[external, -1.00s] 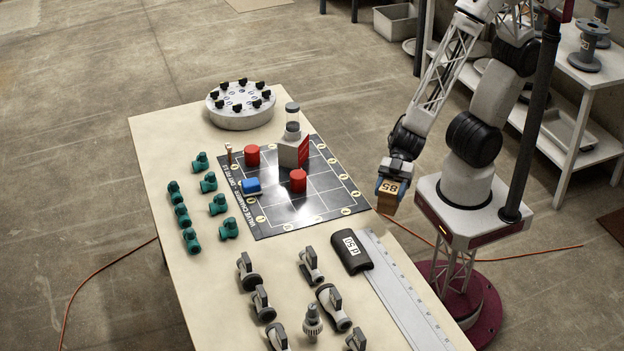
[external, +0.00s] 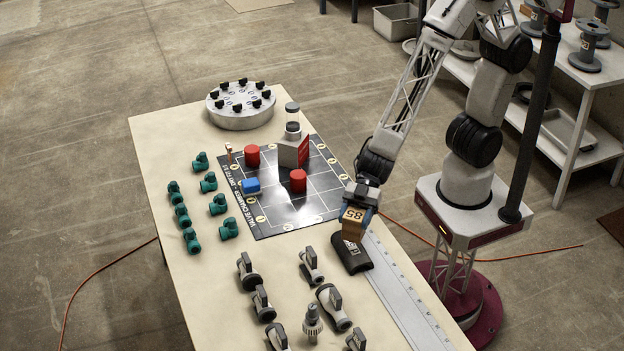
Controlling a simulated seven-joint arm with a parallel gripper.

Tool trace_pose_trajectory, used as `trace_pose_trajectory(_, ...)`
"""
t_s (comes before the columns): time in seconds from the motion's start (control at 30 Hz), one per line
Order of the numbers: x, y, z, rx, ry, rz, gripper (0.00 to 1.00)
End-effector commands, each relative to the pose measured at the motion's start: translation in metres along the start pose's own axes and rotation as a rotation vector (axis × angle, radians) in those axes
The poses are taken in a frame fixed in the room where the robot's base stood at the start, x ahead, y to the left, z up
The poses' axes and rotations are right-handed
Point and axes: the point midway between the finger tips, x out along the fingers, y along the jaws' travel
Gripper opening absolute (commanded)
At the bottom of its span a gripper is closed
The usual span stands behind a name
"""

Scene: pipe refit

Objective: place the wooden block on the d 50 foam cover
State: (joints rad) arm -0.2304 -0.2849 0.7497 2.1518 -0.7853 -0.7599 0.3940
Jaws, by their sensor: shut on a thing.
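The wooden block (external: 353,231) carries a light label reading 85 on its top part. My gripper (external: 358,205) is shut on it. The block hangs upright over the far end of the black d 50 foam cover (external: 352,259) and hides part of the cover's white label. I cannot tell whether the block touches the cover or is a little above it.
A steel ruler (external: 400,292) lies right beside the cover. Grey valves (external: 311,264) stand in front and to the left. Green fittings (external: 190,240) line the left side. A black gridded mat (external: 295,190) holds red and blue pieces behind the cover.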

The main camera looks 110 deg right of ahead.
Motion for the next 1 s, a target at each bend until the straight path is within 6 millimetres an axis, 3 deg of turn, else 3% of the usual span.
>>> trace_pose_trajectory(0.37, 0.001, 0.001, 0.000, 0.000, 0.001, 0.001, 0.32)
trace_pose_trajectory(0.73, 0.013, 0.001, 0.029, 0.001, 0.000, 0.000, 0.32)
trace_pose_trajectory(1.0, 0.014, 0.001, 0.032, 0.000, 0.001, 0.001, 0.32)
